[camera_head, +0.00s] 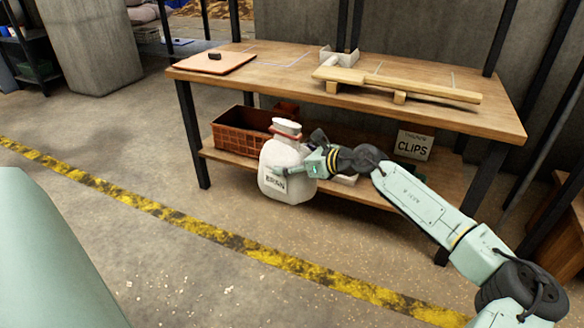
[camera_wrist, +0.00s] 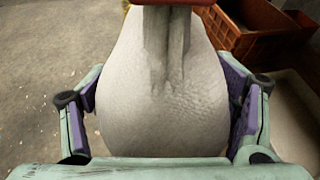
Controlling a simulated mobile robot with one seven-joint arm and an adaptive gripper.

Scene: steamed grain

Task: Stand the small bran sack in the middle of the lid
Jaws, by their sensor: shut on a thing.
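The small bran sack (camera_head: 287,168) is white, with a "BRAN" label low on its side and a reddish band at its neck. My gripper (camera_head: 305,171) is shut on the sack's body and holds it upright in front of the workbench, below the tabletop. In the wrist view the sack (camera_wrist: 165,85) fills the space between the fingers of my gripper (camera_wrist: 165,105). The lid (camera_head: 213,62) seems to be the flat orange-brown board at the left end of the tabletop.
The workbench tabletop (camera_head: 290,75) also carries a wooden paddle (camera_head: 420,86) on blocks and a small white bracket (camera_head: 338,57). The lower shelf holds a red-brown crate (camera_head: 236,131) and a "CLIPS" sign (camera_head: 413,145). A black leg (camera_head: 193,133) stands at the bench's left. Floor in front is open.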

